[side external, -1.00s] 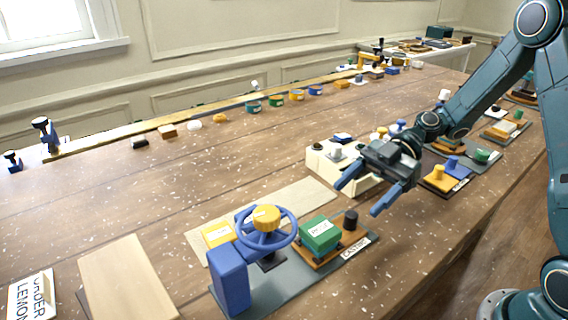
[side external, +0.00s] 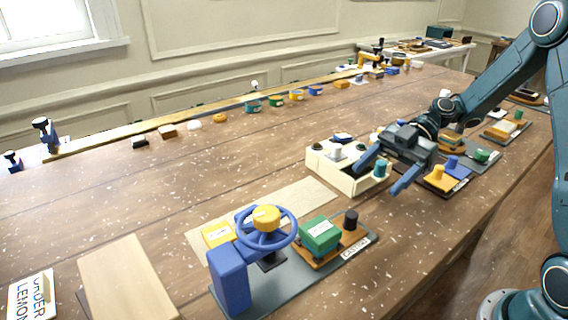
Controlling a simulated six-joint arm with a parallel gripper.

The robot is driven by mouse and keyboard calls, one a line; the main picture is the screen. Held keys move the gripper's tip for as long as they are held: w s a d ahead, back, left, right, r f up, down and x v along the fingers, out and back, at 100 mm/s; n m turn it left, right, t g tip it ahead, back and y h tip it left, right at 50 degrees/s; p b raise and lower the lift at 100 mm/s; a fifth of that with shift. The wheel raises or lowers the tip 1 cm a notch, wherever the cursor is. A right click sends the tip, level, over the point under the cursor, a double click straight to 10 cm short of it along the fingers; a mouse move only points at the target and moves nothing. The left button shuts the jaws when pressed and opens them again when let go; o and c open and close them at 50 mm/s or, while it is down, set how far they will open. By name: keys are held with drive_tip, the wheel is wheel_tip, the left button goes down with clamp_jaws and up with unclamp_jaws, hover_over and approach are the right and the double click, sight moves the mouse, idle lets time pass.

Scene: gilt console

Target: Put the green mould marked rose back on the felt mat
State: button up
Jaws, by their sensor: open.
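The green mould (side external: 320,234) is a block with a white label on top, too small to read surely. It sits on an orange base on the grey casting plate (side external: 300,277), beside a blue handwheel (side external: 266,229). A pale beige mat (side external: 300,199), perhaps the felt mat, lies flat behind the handwheel. A yellow block (side external: 218,234) with a label rests at its near end. My gripper (side external: 382,174) is open and empty, its two blue fingers over the right end of the cream box, well apart from the green mould.
The cream box (side external: 328,168) holds several knobs, including a teal one (side external: 381,169). A black knob (side external: 351,219) stands right of the mould. A wooden board (side external: 125,278) and an ORDER LEMON sign (side external: 32,298) are at the near left. Several coloured pots line the back.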

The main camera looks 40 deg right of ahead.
drive_tip(key=s+d+r+m+t+h, duration=0.1)
drive_tip(key=s+r+m+t+h, duration=0.1)
drive_tip(key=s+m+h, duration=0.4)
drive_tip(key=s+d+r+m+t+h, duration=0.1)
drive_tip(key=s+r+m+t+h, duration=0.2)
drive_tip(key=s+r+m+h, duration=0.2)
drive_tip(key=s+m+h, duration=0.2)
drive_tip(key=s+m, duration=0.2)
drive_tip(key=m, duration=0.1)
drive_tip(key=shift+d+r+m, duration=0.15)
drive_tip(key=shift+r+m, duration=0.15)
drive_tip(key=shift+m, duration=0.1)
drive_tip(key=shift+o, duration=0.5)
drive_tip(key=shift+s+d+r+m+t, duration=0.1)
drive_tip(key=shift+s+d+m+t, duration=0.2)
drive_tip(key=shift+s+d+m, duration=0.25)
drive_tip(key=shift+a, duration=0.15)
